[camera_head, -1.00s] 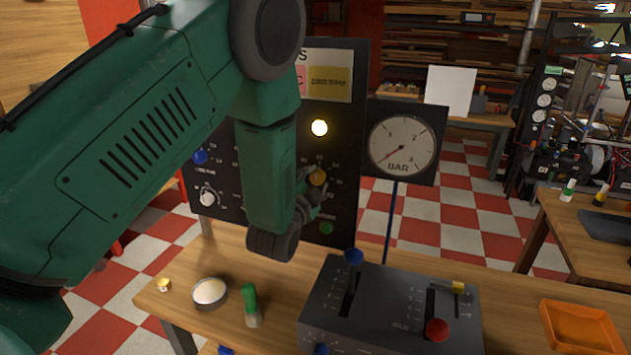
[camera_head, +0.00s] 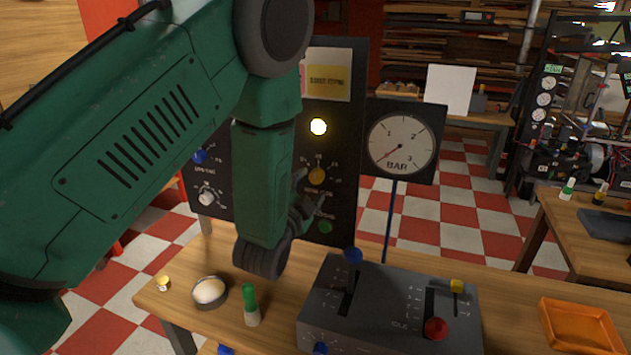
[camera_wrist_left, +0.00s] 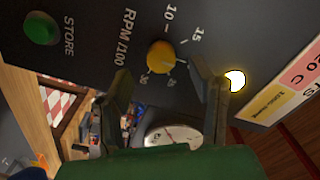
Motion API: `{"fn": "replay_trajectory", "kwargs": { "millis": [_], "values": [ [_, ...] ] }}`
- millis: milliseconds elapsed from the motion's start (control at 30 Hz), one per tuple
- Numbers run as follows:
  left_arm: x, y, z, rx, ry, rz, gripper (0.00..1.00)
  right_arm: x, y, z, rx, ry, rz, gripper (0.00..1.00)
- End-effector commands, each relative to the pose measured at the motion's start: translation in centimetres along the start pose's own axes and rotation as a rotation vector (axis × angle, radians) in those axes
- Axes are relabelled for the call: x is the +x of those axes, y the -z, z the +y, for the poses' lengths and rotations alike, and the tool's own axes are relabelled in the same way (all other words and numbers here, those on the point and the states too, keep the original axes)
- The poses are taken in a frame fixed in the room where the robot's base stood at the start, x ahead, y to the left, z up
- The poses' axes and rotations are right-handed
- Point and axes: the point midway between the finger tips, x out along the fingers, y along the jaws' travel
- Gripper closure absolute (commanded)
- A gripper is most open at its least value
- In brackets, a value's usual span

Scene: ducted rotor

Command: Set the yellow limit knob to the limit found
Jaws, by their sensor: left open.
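The yellow limit knob (camera_head: 317,176) is on the dark upright panel. It also shows in the left wrist view (camera_wrist_left: 160,56), beside the RPM/100 lettering and a scale with 10, 15 and 30 readable. Its exact setting is too small to tell. My left gripper (camera_head: 309,205) is open and empty, just below and left of the knob in the head view. In the left wrist view its fingers (camera_wrist_left: 162,85) are spread, with the knob ahead between them, apart from both. My right gripper is not in view.
A lit lamp (camera_head: 318,127) is above the knob and a green STORE button (camera_head: 325,227) below it. The BAR gauge (camera_head: 401,143) stands to the right. A lever console (camera_head: 390,300), a green-topped bottle (camera_head: 251,305) and an orange tray (camera_head: 580,325) are on the bench.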

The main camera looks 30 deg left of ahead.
Motion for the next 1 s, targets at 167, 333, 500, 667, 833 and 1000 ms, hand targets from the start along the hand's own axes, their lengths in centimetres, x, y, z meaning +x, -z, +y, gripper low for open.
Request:
{"fn": "replay_trajectory", "kwargs": {
  "millis": [167, 333, 500, 667, 833, 1000],
  "values": [
    [-3.9, 0.0, 0.2, 0.002, -0.005, -0.001, 0.51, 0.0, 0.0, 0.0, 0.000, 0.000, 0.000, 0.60],
    [-6.5, 0.0, 0.2, 0.000, -0.003, 0.000, 0.51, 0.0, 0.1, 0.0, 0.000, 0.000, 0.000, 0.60],
    [-7.5, 0.1, 0.2, 0.001, -0.002, 0.002, 0.51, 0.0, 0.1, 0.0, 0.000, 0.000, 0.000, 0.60],
    [-7.6, 0.1, 0.1, 0.001, -0.001, 0.002, 0.51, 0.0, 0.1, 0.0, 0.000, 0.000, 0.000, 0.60],
    [-7.6, 0.1, 0.1, 0.000, -0.001, 0.002, 0.51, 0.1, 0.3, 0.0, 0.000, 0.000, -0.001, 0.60],
    [-7.6, 0.0, 0.1, 0.000, -0.001, 0.001, 0.51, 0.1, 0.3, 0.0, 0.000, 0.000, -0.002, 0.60]
  ]
}}
